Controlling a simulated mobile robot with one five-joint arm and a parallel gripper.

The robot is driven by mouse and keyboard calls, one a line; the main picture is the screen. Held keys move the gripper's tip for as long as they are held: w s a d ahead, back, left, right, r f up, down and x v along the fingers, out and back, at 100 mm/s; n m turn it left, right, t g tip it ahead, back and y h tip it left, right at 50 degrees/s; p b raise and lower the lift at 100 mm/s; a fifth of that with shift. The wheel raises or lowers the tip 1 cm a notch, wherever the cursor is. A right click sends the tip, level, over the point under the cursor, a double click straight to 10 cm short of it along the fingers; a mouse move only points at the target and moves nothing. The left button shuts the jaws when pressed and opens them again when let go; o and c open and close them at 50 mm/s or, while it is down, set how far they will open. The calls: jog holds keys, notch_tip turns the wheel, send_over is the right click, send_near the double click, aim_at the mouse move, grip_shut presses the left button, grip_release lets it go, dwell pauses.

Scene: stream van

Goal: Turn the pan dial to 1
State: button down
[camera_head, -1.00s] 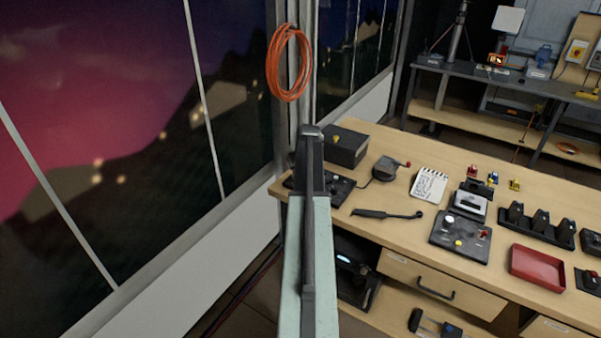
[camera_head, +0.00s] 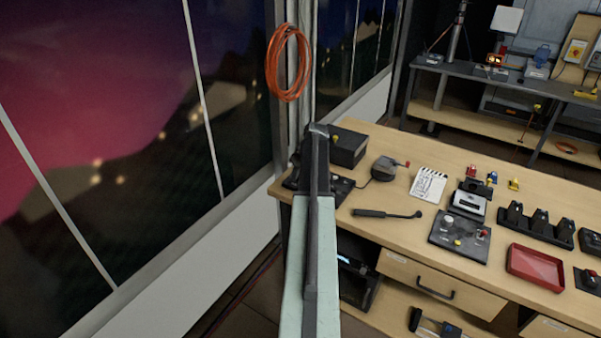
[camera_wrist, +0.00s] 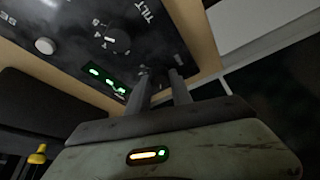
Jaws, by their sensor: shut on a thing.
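In the wrist view, the dark control panel (camera_wrist: 75,22) fills the upper left. A round black dial (camera_wrist: 118,40) with marks around it sits beside the word TILT. My gripper (camera_wrist: 162,76) reaches to the panel's edge area, below and right of that dial. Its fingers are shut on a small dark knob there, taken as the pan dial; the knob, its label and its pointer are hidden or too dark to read. In the head view, the panel (camera_head: 342,189) is partly covered by my arm, and my gripper is hidden.
A green-lit display (camera_wrist: 108,80) and a white button (camera_wrist: 45,46) are on the panel. Window panes lie left.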

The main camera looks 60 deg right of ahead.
jog(key=c, duration=1.2)
grip_release()
jog(key=shift+o, duration=0.2)
jog(key=p+v, duration=0.7)
jog(key=v, duration=0.1)
jog(key=shift+f, duration=0.1)
